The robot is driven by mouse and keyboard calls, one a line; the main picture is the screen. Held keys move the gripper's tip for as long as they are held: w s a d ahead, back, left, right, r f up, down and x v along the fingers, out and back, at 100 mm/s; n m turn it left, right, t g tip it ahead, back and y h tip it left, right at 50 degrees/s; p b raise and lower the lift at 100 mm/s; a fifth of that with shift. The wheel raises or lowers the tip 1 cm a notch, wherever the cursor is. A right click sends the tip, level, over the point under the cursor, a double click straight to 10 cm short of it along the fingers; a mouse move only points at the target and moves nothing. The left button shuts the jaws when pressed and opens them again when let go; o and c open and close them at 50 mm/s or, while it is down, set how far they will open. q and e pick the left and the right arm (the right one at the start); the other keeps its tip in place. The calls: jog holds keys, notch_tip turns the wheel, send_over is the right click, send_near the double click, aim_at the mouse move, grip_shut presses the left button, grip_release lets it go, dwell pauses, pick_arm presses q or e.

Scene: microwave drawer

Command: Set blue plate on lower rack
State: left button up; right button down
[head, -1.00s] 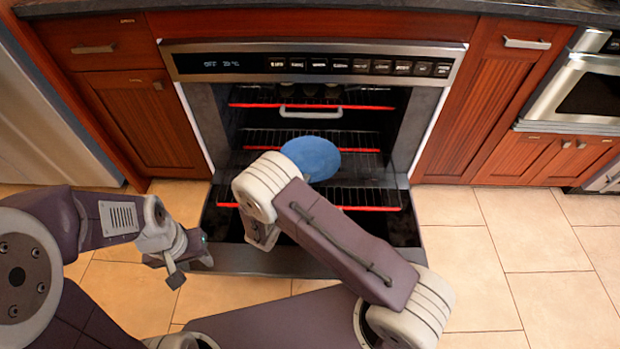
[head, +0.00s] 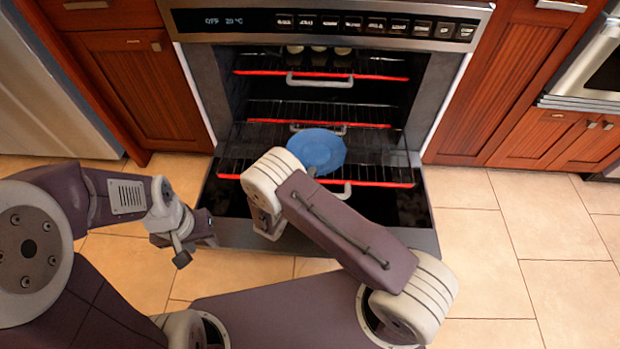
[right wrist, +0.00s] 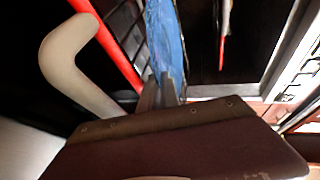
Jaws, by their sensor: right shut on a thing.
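The blue plate (head: 317,149) is in the oven opening, in front of the middle rack (head: 318,123) and above the lower rack (head: 375,183) in the head view. Whether it touches the lower rack I cannot tell. My right gripper (right wrist: 160,92) is shut on the plate's near edge; the plate (right wrist: 165,45) shows nearly edge-on in the right wrist view. In the head view my right forearm hides most of that gripper and part of the lower rack. My left gripper (head: 190,243) is beside the open door's left corner, apart from the plate; its jaw opening is unclear.
The oven door (head: 420,238) is folded down. The upper rack (head: 375,77) has a red front bar and several small jars behind it. A pale rack handle (right wrist: 72,65) stands close to my right gripper. Tiled floor (head: 490,260) at right is clear.

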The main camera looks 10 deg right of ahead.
jog(key=shift+r, duration=0.15)
jog(key=c, duration=1.9)
grip_release()
jog(key=p+v, duration=0.5)
jog(key=v, duration=0.7)
